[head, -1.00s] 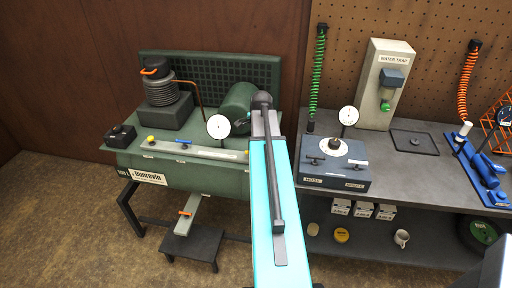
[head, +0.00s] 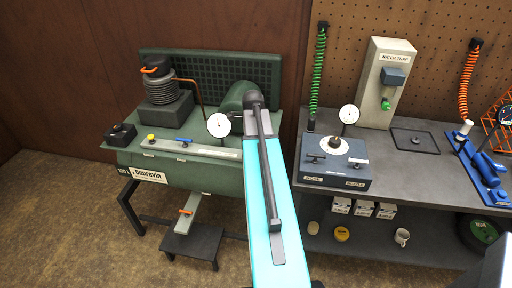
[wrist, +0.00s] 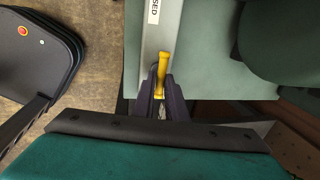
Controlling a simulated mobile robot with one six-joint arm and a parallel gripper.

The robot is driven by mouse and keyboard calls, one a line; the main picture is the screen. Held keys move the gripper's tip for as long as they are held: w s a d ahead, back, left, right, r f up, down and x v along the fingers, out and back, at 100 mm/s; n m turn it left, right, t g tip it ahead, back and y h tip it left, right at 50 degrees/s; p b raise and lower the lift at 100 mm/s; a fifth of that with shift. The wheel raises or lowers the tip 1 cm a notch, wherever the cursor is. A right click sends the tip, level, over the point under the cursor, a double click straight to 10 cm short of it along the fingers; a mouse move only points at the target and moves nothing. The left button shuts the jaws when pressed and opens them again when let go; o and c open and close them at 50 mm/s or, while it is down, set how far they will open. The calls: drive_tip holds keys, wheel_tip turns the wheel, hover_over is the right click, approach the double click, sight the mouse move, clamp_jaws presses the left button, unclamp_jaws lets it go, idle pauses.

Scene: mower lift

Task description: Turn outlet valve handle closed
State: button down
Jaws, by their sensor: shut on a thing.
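The yellow valve handle (wrist: 163,67) shows in the wrist view, on a grey strip (wrist: 158,38) along the green compressor tank. It lies nearly along the strip, slightly tilted. A white label (wrist: 153,11) on the strip shows only the letters "SED". My gripper (wrist: 161,88) is shut on the handle, with one dark finger on each side of it. In the head view my arm hides the gripper and this handle. The same strip (head: 215,152) shows there to the left of my arm, with a blue lever (head: 183,141) and a yellow knob (head: 151,137).
A white round gauge (head: 219,125) stands close left of my arm. The green motor (head: 236,96) is behind it. To the right is a grey bench (head: 410,170) with a blue-grey gauge box (head: 335,170).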

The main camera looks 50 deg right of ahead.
drive_tip(key=shift+s, duration=0.1)
drive_tip(key=c, duration=1.8)
unclamp_jaws()
drive_tip(key=shift+r, duration=0.1)
wheel_tip(320, 180, up, 13)
drive_tip(key=s+a+b, duration=0.1)
drive_tip(key=a+b, duration=0.1)
drive_tip(key=shift+s+a+r+b, duration=0.15)
drive_tip(key=shift+b, duration=0.2)
